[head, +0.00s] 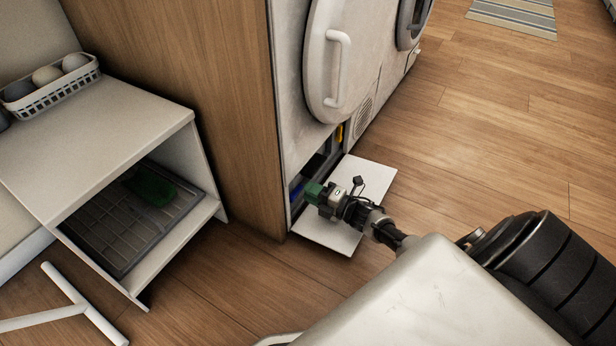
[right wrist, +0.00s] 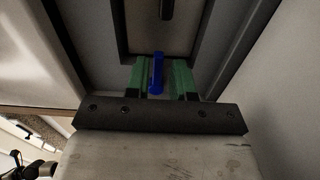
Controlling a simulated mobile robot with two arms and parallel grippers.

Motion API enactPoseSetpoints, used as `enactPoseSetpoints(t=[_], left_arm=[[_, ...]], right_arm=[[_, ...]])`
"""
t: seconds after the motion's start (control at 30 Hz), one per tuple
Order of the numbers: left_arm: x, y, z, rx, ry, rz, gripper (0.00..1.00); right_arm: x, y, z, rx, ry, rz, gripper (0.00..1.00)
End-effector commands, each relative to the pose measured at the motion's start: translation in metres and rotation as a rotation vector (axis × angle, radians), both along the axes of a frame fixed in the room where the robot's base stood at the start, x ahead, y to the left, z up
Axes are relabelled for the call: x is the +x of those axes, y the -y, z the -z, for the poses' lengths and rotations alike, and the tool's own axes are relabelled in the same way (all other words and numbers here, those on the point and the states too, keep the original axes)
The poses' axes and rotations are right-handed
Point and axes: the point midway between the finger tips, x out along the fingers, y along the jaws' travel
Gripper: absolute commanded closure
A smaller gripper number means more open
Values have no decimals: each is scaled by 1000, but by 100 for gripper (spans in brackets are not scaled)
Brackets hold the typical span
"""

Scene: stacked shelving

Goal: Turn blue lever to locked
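The blue lever (right wrist: 157,75) hangs inside the low recess of the white appliance, pointing toward the camera in the right wrist view. A bit of blue (head: 296,192) also shows at the recess in the head view. My right gripper (right wrist: 160,80) has its green fingers apart, one on each side of the lever. The lever is nearer the left finger, and a gap shows on its right. In the head view my right gripper (head: 312,192) reaches into the recess over the lowered white flap (head: 336,236). My left gripper cannot be made out.
The appliance's round door (head: 327,50) stands above the recess, with a wooden side panel (head: 190,90) to its left. A yellow part (head: 339,133) shows deeper along the recess. A white shelf unit (head: 100,150) stands at the left.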

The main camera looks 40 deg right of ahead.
Motion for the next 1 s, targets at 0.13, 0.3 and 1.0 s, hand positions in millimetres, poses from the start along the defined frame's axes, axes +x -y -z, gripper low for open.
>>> enactPoseSetpoints(t=[0.13,0.3,1.0], left_arm=[[0,0,-20,0,0,0,57],[0,0,-33,0,0,0,57],[0,0,-41,0,1,0,57]], right_arm=[[-29,12,-4,0,-5,2,77],[-60,25,-3,-1,-5,2,77],[-88,36,0,0,-2,1,77]])
